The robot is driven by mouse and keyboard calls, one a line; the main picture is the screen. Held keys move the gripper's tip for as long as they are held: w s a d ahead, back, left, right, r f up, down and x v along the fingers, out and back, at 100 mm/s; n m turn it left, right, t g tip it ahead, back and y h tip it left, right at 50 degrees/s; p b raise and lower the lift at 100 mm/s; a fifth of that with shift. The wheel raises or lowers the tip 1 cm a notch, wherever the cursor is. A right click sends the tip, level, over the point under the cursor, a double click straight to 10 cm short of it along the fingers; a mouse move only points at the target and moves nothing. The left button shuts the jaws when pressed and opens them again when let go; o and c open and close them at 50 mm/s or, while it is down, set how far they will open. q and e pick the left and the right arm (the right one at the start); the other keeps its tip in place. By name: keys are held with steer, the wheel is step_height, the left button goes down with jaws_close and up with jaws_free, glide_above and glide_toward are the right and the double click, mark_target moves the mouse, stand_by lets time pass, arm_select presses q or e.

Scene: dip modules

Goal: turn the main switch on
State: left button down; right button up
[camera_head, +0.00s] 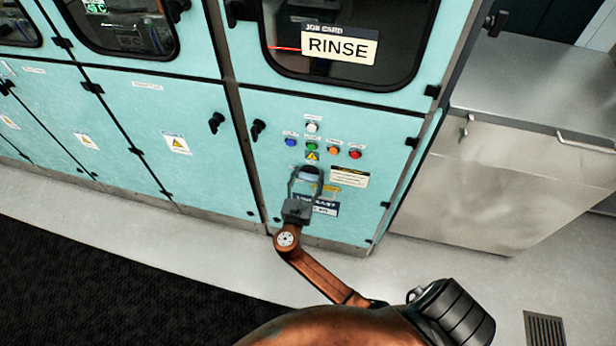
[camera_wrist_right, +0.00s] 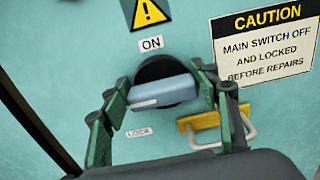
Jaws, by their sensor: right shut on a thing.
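The main switch (camera_head: 311,173) is on the teal cabinet door, below the coloured buttons. In the right wrist view its grey-blue handle (camera_wrist_right: 165,92) sits on a black round base. The handle lies roughly crosswise, its white mark at the left end. An ON label (camera_wrist_right: 151,43) is above it and a LOCK label (camera_wrist_right: 139,132) below left. My right gripper (camera_head: 307,182) is shut on the handle, with its green-black fingers at either end of it. My left gripper is out of view.
A yellow hasp with a metal loop (camera_wrist_right: 205,122) is just below right of the switch. A caution sign (camera_wrist_right: 265,45) is to the right. Blue, white, green, orange and red buttons (camera_head: 355,154) are above. A steel counter (camera_head: 500,190) stands right of the cabinet.

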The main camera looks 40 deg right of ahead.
steer(key=shift+c, duration=0.2)
steer(key=m, duration=0.3)
steer(key=shift+s+d+f+m+b, duration=0.1)
steer(key=shift+s+m+b, duration=0.05)
steer(key=shift+m+b, duration=0.25)
steer(key=m+b, duration=0.1)
steer(key=m, duration=0.1)
steer(key=shift+s+d+f+m, duration=0.1)
steer(key=shift+m, duration=0.7)
steer(key=m+b, duration=0.2)
steer(key=m, duration=0.1)
steer(key=m+b, duration=0.1)
steer(key=m, duration=0.1)
steer(key=shift+s+d+f, duration=0.1)
steer(key=shift+f, duration=0.2)
steer(key=m+b, duration=0.3)
steer(key=m, duration=0.1)
steer(key=shift+f+m, duration=0.1)
steer(key=shift+m, duration=0.2)
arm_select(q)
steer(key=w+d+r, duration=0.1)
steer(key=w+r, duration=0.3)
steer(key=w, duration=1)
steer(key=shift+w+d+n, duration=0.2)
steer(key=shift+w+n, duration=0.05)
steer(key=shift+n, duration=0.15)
arm_select(e)
steer(key=shift+m, duration=0.5)
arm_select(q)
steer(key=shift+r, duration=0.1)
